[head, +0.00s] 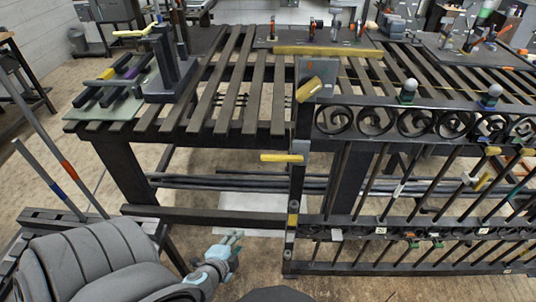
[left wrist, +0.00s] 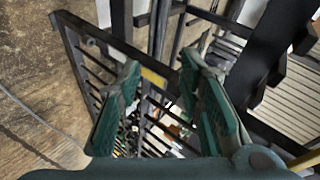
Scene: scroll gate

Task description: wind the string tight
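The scroll gate (head: 375,122) stands at the right, with dark scrollwork, upright bars and rounded grey knobs along its top rail. At its left post is a grey plate (head: 322,73) with a thick yellow handle (head: 309,90) on it. A thin yellow line, perhaps the string (head: 375,82), runs rightward from near the plate; I cannot tell if it is taut. My left gripper (head: 232,243) is low, left of the post and in front of the bench, touching nothing visible. In the left wrist view its green-padded fingers (left wrist: 158,75) are apart and empty. My right gripper is not in view.
A slatted dark bench (head: 225,90) stands behind, with a vise-like stand (head: 172,65) at its left. A yellow bar (head: 282,158) sticks out left from the gate post. Rods (head: 45,170) lean at the far left. The floor between my left arm and the post is clear.

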